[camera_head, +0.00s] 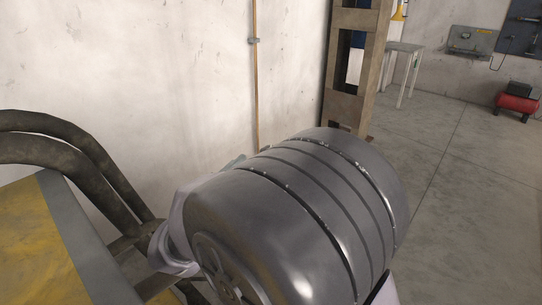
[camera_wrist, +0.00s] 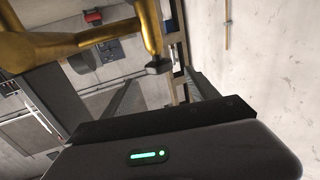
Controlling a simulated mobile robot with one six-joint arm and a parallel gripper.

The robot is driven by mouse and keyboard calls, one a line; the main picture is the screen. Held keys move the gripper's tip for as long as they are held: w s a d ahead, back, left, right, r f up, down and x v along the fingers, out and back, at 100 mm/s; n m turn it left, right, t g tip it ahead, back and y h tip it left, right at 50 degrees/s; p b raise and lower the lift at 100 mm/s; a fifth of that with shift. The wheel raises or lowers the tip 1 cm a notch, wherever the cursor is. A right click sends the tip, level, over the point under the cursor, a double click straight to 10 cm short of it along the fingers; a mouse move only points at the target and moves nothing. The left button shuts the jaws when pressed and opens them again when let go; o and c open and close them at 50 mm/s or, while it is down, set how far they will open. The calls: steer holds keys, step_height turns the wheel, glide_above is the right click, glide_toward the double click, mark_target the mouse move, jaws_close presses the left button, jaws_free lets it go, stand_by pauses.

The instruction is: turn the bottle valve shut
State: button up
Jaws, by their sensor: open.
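My gripper (camera_wrist: 162,78) shows in the wrist view, with its dark body across the bottom and two grey fingers spread apart. It is open, and nothing is seen held between the fingers. A yellow pipe-like part (camera_wrist: 75,45) crosses the top left of the wrist view. A branch of it hangs down to a small dark end piece (camera_wrist: 158,66), which appears between or beyond the fingertips; I cannot tell the distance. I cannot make out the bottle valve for certain in either view. My gripper is not seen in the head view.
A large grey banded cylinder, perhaps mine, blocks the middle of the head view. Thick dark hoses (camera_head: 75,150) and a worn yellow panel (camera_head: 40,245) stand at left. Behind are a wall (camera_head: 150,80), a rusty post (camera_head: 350,70), a table (camera_head: 402,62) and a red compressor (camera_head: 518,103). Floor is clear at right.

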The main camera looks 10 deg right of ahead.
steer(key=b+x, duration=0.2)
steer(key=x, duration=0.9)
steer(key=shift+r, duration=0.1)
steer(key=c, duration=1.4)
steer(key=shift+o, duration=0.2)
